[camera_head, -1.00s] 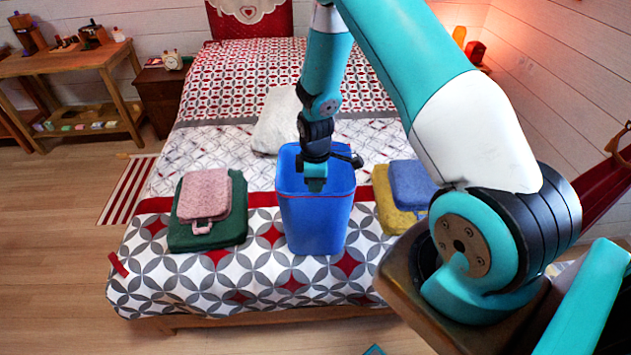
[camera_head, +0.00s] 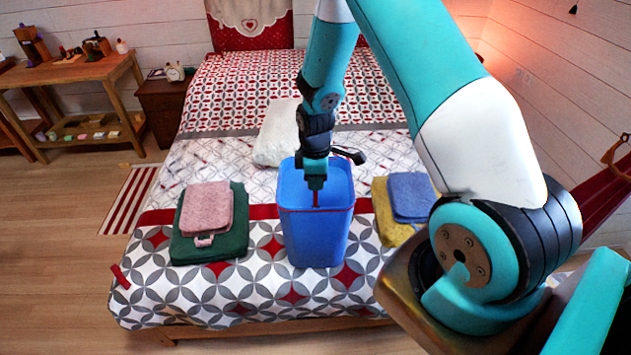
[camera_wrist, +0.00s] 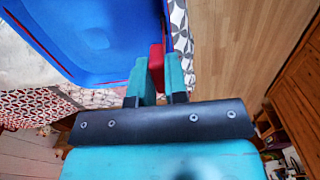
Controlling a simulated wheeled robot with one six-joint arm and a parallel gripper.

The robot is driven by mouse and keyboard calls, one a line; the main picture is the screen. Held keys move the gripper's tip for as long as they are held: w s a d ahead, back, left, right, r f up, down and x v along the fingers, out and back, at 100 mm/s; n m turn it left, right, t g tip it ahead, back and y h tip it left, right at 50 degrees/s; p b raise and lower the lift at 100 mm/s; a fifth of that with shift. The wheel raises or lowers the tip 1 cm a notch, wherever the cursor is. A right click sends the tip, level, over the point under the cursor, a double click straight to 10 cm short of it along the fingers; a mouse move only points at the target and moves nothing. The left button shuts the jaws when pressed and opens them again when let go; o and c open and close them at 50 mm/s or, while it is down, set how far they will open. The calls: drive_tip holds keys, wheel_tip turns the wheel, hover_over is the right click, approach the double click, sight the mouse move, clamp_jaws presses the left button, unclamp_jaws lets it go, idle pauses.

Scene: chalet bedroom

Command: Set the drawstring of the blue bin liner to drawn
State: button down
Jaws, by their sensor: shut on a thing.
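The blue bin liner (camera_head: 317,235) stands upright on the foot of the bed, open at the top, with a thin red line along its rim. My gripper (camera_head: 315,184) is over the front part of its opening. A narrow red strip (camera_head: 315,199), seemingly the drawstring's pull, runs from the fingertips down toward the front rim. In the wrist view the liner (camera_wrist: 90,38) shows at upper left, and my gripper (camera_wrist: 157,82) is shut on the red strip (camera_wrist: 156,62). Where the strip joins the rim is not clear.
A pink cloth (camera_head: 207,207) on a green one (camera_head: 180,247) lies left of the liner. A blue cloth (camera_head: 410,195) on a yellow one (camera_head: 382,212) lies to its right. A white pillow (camera_head: 277,132) lies behind.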

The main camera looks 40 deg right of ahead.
drive_tip(key=c, duration=1.1)
unclamp_jaws()
drive_tip(key=shift+r, duration=0.1)
wheel_tip(320, 180, up, 17)
drive_tip(key=b, duration=0.4)
drive_tip(key=shift+r, duration=0.15)
drive_tip(key=shift+a, duration=0.1)
drive_tip(key=s+a+m+y+b, duration=0.1)
drive_tip(key=s+a+b, duration=0.1)
drive_tip(key=s+a, duration=0.5)
drive_tip(key=s+a+m+y+b, duration=0.1)
drive_tip(key=s+a, duration=0.6)
drive_tip(key=s+a+r+m+y+b, duration=0.1)
drive_tip(key=s+a+y+b, duration=0.1)
drive_tip(key=s+a, duration=0.6)
drive_tip(key=shift+r+b, duration=0.1)
drive_tip(key=shift+b, duration=0.25)
